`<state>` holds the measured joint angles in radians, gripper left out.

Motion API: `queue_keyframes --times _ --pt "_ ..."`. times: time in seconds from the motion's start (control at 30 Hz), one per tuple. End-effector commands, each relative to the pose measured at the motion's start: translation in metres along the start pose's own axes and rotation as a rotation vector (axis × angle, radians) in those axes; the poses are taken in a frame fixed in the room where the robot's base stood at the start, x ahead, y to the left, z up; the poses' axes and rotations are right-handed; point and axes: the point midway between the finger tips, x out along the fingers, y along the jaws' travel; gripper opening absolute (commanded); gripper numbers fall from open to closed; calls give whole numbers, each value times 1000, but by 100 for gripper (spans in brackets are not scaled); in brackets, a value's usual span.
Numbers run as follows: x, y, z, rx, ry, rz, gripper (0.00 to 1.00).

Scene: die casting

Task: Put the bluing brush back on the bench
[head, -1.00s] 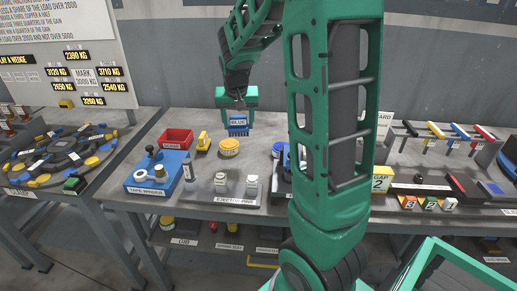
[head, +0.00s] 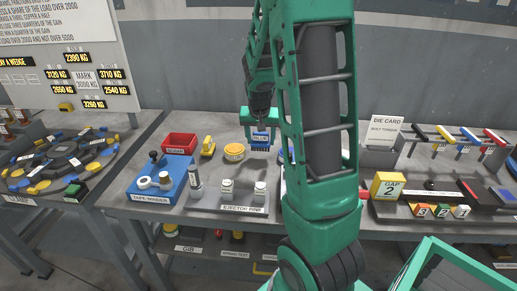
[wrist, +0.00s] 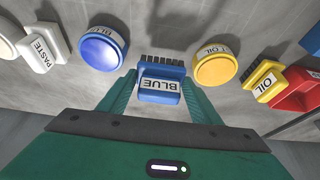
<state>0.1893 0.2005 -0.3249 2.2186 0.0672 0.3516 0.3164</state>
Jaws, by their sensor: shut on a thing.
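The bluing brush (head: 260,138) is blue with a white "BLUE" label and dark bristles. My gripper (head: 260,130) is shut on it over the back of the bench (head: 222,170). In the wrist view the brush (wrist: 160,86) sits between my two green fingers, bristles facing away from my palm. A shadow lies on the bench close by; I cannot tell whether the bristles touch the surface. A blue pot (wrist: 103,48) is left of the brush in the wrist view, and a yellow oil pot (wrist: 215,70) is right of it.
A yellow oil brush (head: 208,147) and red bin (head: 180,143) stand left of the yellow pot. A white paste brush (wrist: 42,47) is beyond the blue pot. The tape winder (head: 160,182) and ejector pin stand (head: 243,196) are nearer the front. My arm hides part of the bench.

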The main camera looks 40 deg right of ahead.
Motion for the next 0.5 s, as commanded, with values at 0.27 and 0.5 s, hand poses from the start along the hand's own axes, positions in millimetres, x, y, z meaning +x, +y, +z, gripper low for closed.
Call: queue_keyframes --times 0.27,0.5 --pt "24 4 5 -1 -2 2 37" --pt "42 3 12 -1 1 -1 37"
